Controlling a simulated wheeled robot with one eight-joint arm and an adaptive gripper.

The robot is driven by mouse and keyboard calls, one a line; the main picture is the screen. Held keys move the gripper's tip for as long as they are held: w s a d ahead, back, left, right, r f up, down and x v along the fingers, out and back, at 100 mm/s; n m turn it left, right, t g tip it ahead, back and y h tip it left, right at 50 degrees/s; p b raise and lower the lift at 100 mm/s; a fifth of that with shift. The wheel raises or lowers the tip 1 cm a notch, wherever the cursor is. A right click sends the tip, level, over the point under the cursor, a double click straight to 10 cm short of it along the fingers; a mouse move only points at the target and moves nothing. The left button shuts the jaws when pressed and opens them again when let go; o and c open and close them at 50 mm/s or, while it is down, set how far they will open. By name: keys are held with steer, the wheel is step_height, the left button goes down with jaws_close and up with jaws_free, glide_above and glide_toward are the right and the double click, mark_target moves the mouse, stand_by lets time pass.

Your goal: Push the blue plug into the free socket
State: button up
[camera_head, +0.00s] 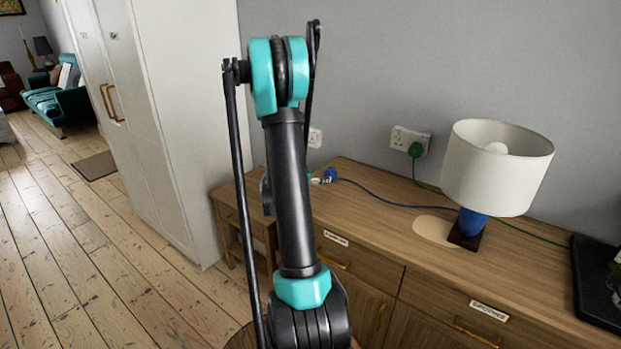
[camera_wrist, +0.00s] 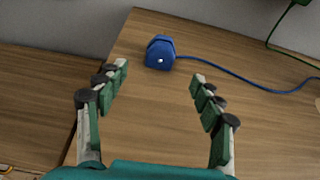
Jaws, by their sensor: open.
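The blue plug (camera_head: 331,173) lies on the wooden cabinet top, its blue cord running right. In the wrist view the plug (camera_wrist: 160,52) sits just beyond the fingertips, roughly centred between them. My gripper (camera_wrist: 160,73) is open and empty, with its fingers on either side of a bare patch of wood. In the head view my arm hides most of the gripper. A double wall socket (camera_head: 399,137) has a green plug (camera_head: 415,150) in its right side; its left side looks free. Another socket (camera_head: 315,138) is on the wall, partly hidden by my arm.
A lamp (camera_head: 497,165) with a white shade and blue base stands on the cabinet top (camera_head: 375,190). A green cord runs behind it. A dark tray (camera_head: 597,285) is at the right edge. A white wardrobe (camera_head: 185,110) stands left of my arm.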

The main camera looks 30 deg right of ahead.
mark_target(328, 175)
steer(key=shift+x, duration=4.7)
jaws_close()
steer(key=shift+r, duration=2.55)
